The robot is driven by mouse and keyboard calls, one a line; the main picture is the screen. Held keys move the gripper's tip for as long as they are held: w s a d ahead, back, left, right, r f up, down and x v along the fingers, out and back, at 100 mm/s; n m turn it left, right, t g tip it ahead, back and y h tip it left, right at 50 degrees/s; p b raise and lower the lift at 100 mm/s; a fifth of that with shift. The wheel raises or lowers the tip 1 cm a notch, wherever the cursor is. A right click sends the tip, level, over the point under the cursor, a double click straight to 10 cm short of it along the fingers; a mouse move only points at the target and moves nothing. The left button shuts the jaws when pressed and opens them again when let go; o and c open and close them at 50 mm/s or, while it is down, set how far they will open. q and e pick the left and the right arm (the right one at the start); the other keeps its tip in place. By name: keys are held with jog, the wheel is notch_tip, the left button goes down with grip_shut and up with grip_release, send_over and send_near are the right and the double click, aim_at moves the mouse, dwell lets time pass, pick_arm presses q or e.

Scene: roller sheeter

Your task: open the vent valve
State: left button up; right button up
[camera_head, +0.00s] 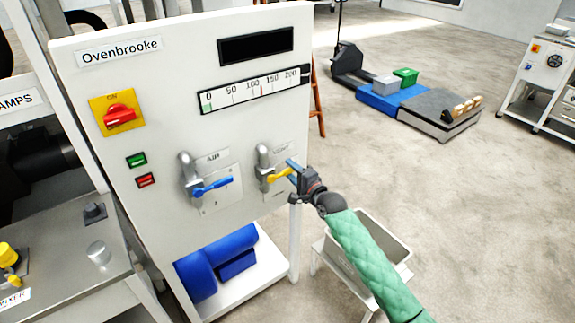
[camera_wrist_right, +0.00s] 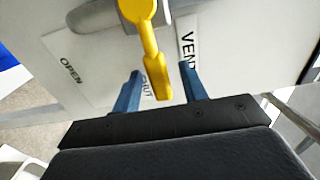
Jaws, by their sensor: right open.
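The vent valve on the white Ovenbrooke panel has a yellow lever (camera_head: 279,175) on a grey pipe body (camera_head: 263,156). The lever points right in the head view. In the wrist view the yellow lever (camera_wrist_right: 151,50) reaches down over the SHUT label, and the OPEN label (camera_wrist_right: 70,70) is off to the left. My right gripper (camera_head: 292,170) is at the lever's free end. Its blue fingers are open, one on each side of the lever, with gaps visible in the wrist view. My left gripper is not in view.
A blue-handled air valve (camera_head: 212,187) sits left of the vent valve. A gauge strip (camera_head: 255,89) and a red switch (camera_head: 119,115) are higher on the panel. A grey bin (camera_head: 395,250) stands below my right arm.

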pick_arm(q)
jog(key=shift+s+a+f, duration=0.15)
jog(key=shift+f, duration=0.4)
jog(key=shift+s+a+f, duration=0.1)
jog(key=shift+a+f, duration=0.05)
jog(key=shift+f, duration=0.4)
pick_arm(e)
jog(key=shift+x, duration=1.35)
jog(key=shift+d, duration=0.1)
jog(key=shift+f, duration=0.1)
grip_shut()
